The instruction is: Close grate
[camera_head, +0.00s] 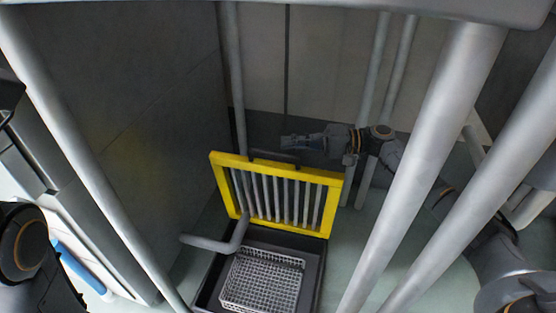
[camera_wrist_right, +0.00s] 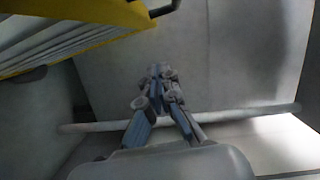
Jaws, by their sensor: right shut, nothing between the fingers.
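The grate (camera_head: 279,165), a yellow frame with grey bars and a dark handle (camera_head: 274,157) on its top edge, stands raised and tilted behind a dark floor opening (camera_head: 314,280). My right gripper (camera_head: 284,140) is shut and empty just behind the grate's top edge in the head view. In the right wrist view, the gripper (camera_wrist_right: 158,70) has its fingers together, and the grate's yellow edge (camera_wrist_right: 80,42) is at the upper left, apart from the fingertips. My left arm shows at the lower left of the head view, but its gripper is out of view.
A grey mesh basket (camera_head: 262,281) sits in the floor opening. A bent grey bar (camera_head: 215,243) sticks out at the opening's left. Thick grey posts (camera_head: 432,150) stand at the right, a thin pole (camera_head: 234,80) behind the grate, and a dark wall (camera_head: 130,110) at the left.

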